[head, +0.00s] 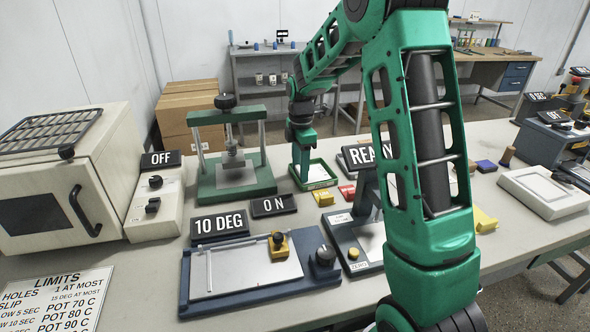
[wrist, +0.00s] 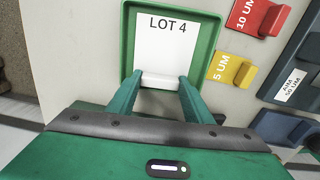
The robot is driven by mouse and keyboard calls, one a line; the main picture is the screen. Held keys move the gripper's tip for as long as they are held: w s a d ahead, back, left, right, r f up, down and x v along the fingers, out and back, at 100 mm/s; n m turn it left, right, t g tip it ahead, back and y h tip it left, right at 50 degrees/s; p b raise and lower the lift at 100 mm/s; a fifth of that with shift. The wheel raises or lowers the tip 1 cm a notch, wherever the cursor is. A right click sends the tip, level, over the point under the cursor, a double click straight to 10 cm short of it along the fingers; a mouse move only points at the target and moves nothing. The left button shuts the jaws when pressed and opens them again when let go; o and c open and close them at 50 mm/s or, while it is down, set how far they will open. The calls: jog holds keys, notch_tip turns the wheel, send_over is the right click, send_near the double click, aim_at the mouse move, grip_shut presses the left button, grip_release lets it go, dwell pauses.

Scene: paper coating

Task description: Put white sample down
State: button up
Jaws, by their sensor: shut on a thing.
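The white sample (wrist: 168,45) is a white sheet marked LOT 4, with a raised white grip bar at its near edge. My gripper (wrist: 160,79) is shut on that bar, with one green finger at each end. The sheet is over or in a green-rimmed tray (wrist: 213,42); I cannot tell whether it touches the tray floor. In the head view the tray (head: 335,181) stands on the bench, with my gripper (head: 303,180) pointing down at its left side. My arm hides part of the bench.
Yellow 5 UM (wrist: 229,70) and red 10 UM (wrist: 258,16) blocks stand right of the tray. A green press (head: 232,188) stands to its left in the head view. A blue plate device (head: 215,299) marked 10 DEG is in front. An oven (head: 45,190) is far left.

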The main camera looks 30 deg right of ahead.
jog(key=shift+f, duration=0.1)
jog(key=o, duration=1.1)
notch_tip(320, 180, up, 12)
jog(key=shift+r, duration=0.15)
